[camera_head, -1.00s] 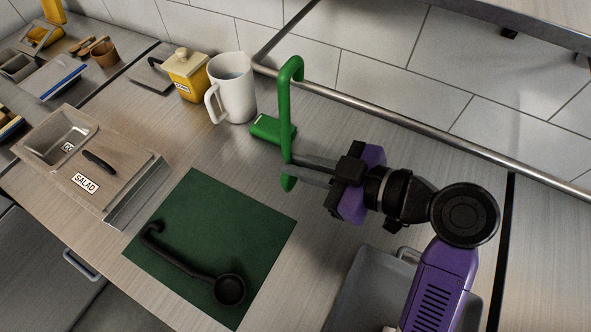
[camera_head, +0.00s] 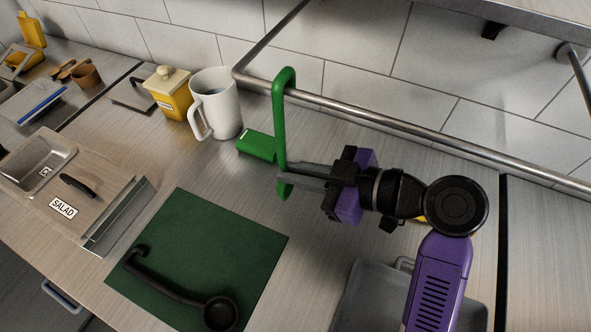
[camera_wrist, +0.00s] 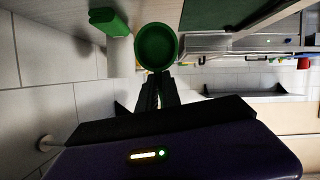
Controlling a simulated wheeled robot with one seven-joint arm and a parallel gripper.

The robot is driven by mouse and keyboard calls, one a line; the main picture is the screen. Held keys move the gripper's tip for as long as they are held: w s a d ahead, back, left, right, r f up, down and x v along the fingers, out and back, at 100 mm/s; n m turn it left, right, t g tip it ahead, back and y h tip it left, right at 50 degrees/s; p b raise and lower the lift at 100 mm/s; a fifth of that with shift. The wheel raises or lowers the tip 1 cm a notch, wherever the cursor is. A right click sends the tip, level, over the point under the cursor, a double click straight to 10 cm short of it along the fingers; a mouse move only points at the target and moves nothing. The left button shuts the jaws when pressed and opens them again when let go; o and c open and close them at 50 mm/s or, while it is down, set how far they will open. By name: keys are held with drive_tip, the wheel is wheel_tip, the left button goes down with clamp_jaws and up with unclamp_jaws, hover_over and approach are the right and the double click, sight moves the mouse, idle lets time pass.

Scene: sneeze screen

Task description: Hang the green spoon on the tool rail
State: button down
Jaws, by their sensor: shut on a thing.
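My gripper (camera_head: 304,176) is shut on the green spoon (camera_head: 279,130), low on its handle. The spoon is upright with its hooked end at the top. Its bowl is low and seen edge-on in the head view; in the wrist view the round green bowl (camera_wrist: 157,47) faces the camera just beyond my fingertips (camera_wrist: 158,80). The metal tool rail (camera_head: 400,122) runs along the tiled wall. The hook overlaps the rail's left part in the head view, its top above the rail line. I cannot tell whether they touch.
A white mug (camera_head: 217,108), a yellow lidded jar (camera_head: 170,92) and a green box (camera_head: 257,145) stand left of the spoon. A black ladle (camera_head: 170,284) lies on a green mat (camera_head: 232,232). A grey tray (camera_head: 368,300) lies below my arm. A shelf (camera_head: 520,12) is above.

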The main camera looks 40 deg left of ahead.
drive_tip(key=c, duration=1.5)
unclamp_jaws()
drive_tip(key=shift+o, duration=0.2)
drive_tip(key=p+v, duration=0.1)
drive_tip(key=v, duration=0.6)
drive_tip(key=shift+d, duration=0.4)
drive_tip(key=shift+w+r, duration=0.1)
drive_tip(key=shift+r, duration=0.05)
